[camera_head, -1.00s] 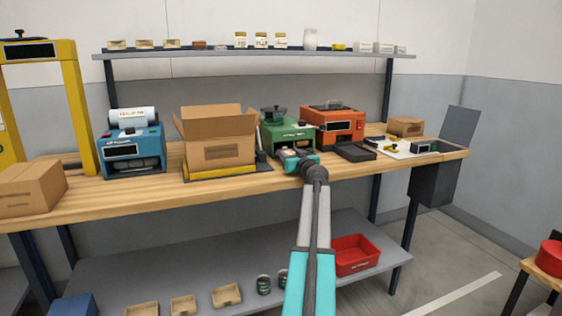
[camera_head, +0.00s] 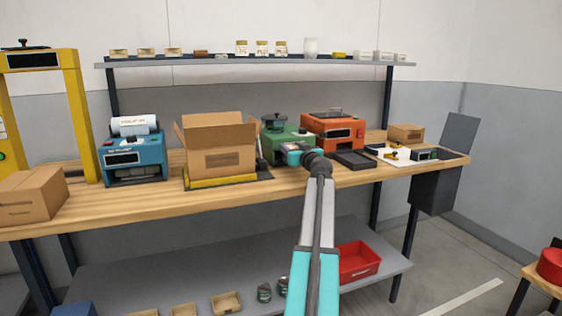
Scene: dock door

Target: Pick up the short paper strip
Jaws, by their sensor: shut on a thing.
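My gripper (camera_head: 292,155) is at the front of the green machine (camera_head: 282,138) on the workbench, with the arm reaching up from the lower middle of the picture. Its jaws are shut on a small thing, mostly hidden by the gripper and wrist. I cannot make out the short paper strip itself; what the jaws hold fits its place at the green machine. The gripper covers part of the green machine's front.
An open cardboard box (camera_head: 217,150) stands left of the gripper, with a blue machine (camera_head: 136,158) beyond. An orange machine (camera_head: 331,133) and a dark tray (camera_head: 353,160) are at right. Bare bench (camera_head: 240,195) runs along the front edge.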

